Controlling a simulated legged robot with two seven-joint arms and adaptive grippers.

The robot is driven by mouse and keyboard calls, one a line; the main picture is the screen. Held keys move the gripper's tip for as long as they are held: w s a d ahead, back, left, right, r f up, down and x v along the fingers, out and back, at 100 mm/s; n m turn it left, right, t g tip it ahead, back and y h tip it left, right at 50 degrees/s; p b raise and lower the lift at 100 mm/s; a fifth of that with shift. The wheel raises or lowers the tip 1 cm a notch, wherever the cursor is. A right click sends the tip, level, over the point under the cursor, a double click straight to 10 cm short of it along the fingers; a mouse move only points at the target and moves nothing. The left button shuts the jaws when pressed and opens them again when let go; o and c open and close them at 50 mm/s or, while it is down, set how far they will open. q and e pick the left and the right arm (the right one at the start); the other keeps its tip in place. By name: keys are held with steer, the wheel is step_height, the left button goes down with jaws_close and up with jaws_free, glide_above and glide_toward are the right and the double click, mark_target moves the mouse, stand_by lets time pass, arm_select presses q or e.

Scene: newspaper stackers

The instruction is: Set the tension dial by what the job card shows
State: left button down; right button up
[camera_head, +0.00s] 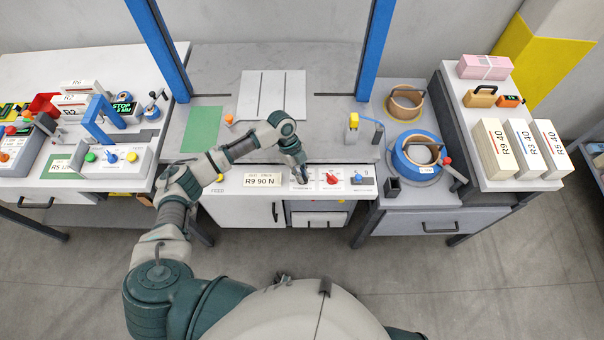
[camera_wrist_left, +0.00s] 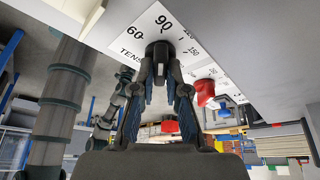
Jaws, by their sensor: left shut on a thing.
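The job card (camera_head: 263,181) on the front panel of the middle station reads "R9 90 N". The tension dial has a dark knob (camera_wrist_left: 157,51) in the left wrist view, on a white plate (camera_wrist_left: 138,38) with 60, 90, 120 and 150 around it. My left gripper (camera_head: 300,177) reaches down to the panel just right of the card, and its two fingers (camera_wrist_left: 159,68) are shut on the knob. The knob's pointer is hidden, so its exact setting cannot be told. In the head view the gripper covers the dial. My right gripper is not in view.
A red knob (camera_head: 332,181) sits right of the dial and also shows close to my gripper in the left wrist view (camera_wrist_left: 205,92). A blue knob (camera_head: 358,178) is further right. Blue posts (camera_head: 160,48) flank the station. A blue strap coil (camera_head: 418,152) stands on the right.

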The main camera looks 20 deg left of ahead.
arm_select(q)
steer(key=shift+w+a, duration=0.1)
steer(key=shift+a, duration=0.05)
steer(key=c, duration=1.2)
jaws_free()
steer(key=shift+f, duration=0.1)
steer(key=shift+a, duration=0.1)
steer(key=v, duration=1.2)
steer(key=shift+w+a+f, duration=0.1)
steer(key=shift+w, duration=0.05)
